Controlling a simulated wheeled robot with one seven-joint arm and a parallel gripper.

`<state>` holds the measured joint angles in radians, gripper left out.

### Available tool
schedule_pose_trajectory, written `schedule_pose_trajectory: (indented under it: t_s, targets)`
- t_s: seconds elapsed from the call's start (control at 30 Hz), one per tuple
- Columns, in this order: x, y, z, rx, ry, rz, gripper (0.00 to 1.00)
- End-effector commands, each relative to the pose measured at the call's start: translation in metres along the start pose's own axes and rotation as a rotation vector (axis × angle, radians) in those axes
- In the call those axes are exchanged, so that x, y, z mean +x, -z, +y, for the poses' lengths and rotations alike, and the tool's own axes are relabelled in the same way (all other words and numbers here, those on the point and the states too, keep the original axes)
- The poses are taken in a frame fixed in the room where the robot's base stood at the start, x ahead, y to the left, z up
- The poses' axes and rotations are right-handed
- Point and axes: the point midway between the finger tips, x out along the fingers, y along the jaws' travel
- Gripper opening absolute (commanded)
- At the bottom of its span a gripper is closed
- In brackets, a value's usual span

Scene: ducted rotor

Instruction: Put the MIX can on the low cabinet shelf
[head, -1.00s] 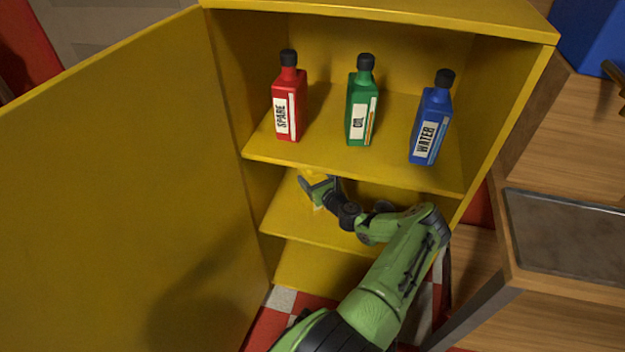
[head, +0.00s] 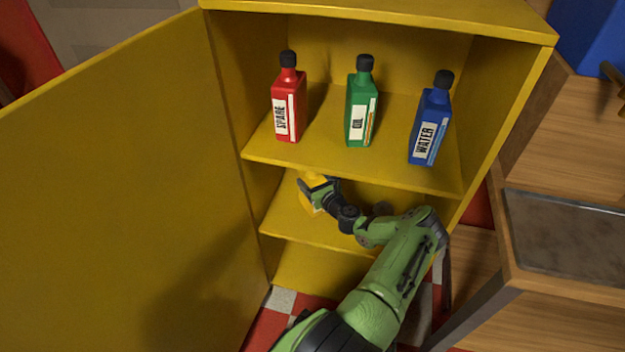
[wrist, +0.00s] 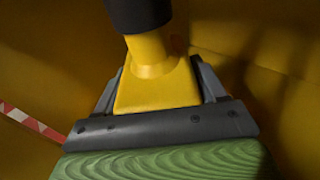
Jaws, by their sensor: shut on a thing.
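The MIX can is a yellow bottle with a dark cap. It shows in the wrist view (wrist: 155,80), between the fingers of my gripper (wrist: 160,105), which is shut on it. In the head view, my gripper (head: 318,188) is inside the yellow cabinet, just over the lower shelf (head: 330,228) and under the upper shelf. The can (head: 308,198) shows there only in part, and its label is hidden. I cannot tell whether its base touches the shelf.
The upper shelf (head: 340,165) holds a red SPARE bottle (head: 288,105), a green OIL bottle (head: 361,108) and a blue WATER bottle (head: 430,125). The open cabinet door (head: 110,190) is on the left. A wooden bench (head: 560,230) stands on the right.

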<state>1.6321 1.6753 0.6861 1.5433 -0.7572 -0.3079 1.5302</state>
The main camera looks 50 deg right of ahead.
Motion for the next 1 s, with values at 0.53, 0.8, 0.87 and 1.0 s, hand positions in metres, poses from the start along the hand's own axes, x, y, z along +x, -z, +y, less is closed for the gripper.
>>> schedule_pose_trajectory:
  t_s: [0.53,0.8,0.87,1.0]
  targets:
    - [0.0004,0.0028,0.0001,0.000,0.000,0.000,0.98]
    - [0.0003,0.0035,0.0002,0.000,0.000,0.001,1.00]
    - [0.0003,0.0034,0.0001,0.000,0.000,0.001,1.00]
    - [-0.0052,0.0038,-0.0004,0.002,0.001,0.003,1.00]
